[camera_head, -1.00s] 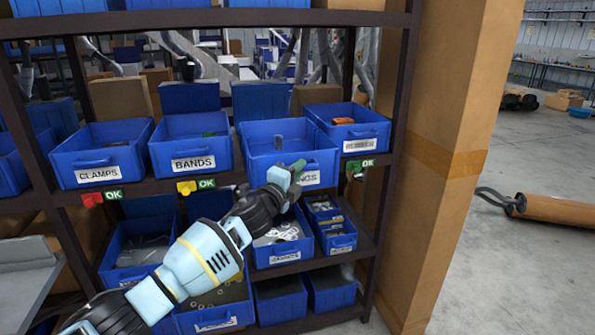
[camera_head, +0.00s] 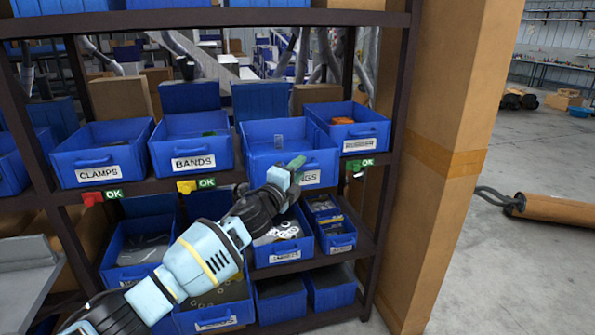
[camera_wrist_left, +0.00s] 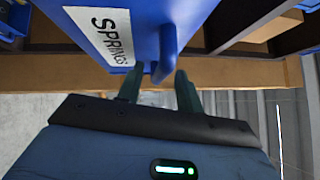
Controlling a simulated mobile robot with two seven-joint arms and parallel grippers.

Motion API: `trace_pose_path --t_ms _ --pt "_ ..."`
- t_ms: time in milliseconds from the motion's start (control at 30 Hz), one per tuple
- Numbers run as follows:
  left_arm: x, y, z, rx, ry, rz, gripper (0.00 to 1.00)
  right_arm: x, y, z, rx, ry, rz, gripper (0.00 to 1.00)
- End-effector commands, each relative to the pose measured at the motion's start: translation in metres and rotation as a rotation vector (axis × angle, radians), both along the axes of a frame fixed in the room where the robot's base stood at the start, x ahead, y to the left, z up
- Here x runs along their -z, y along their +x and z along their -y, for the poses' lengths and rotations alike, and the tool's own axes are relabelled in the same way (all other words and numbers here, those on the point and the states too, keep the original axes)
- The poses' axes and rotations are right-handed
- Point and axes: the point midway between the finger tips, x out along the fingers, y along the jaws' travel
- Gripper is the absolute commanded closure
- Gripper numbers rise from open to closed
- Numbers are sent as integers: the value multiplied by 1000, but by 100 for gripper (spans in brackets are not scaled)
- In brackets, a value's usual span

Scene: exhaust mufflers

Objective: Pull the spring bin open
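The spring bin (camera_head: 258,168) is a blue bin on the middle shelf, right of the BANDS bin. Its label, reading SPRINGS in the left wrist view (camera_wrist_left: 103,36), is partly hidden by my gripper in the head view. My left gripper (camera_head: 294,168) is at the front of this bin. In the left wrist view its two dark green fingers (camera_wrist_left: 159,88) stand apart on either side of the bin's blue handle (camera_wrist_left: 163,66). A gap shows between the handle and the left finger. My right gripper is not in view.
The BANDS bin (camera_head: 190,148) and CLAMPS bin (camera_head: 95,160) stand to the left. Another blue bin (camera_head: 362,133) stands close on the right. More bins fill the lower shelves. A shelf post and a brown pillar (camera_head: 445,130) rise at the right.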

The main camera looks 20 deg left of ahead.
Motion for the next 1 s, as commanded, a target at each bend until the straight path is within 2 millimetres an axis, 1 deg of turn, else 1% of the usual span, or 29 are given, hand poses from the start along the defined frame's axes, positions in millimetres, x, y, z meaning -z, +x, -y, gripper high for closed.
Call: trace_pose_path --t_ms 167,400,600,767,1000 --pt "1 -16 -4 0 1 0 64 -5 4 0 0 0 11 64" --pt "5 -48 -10 1 0 1 64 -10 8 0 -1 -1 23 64" --pt "9 -67 -14 0 0 0 64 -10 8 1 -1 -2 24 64" --pt "10 -73 -15 -1 0 0 64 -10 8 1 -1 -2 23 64" --pt "10 -74 -15 -1 0 0 64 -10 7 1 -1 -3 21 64"
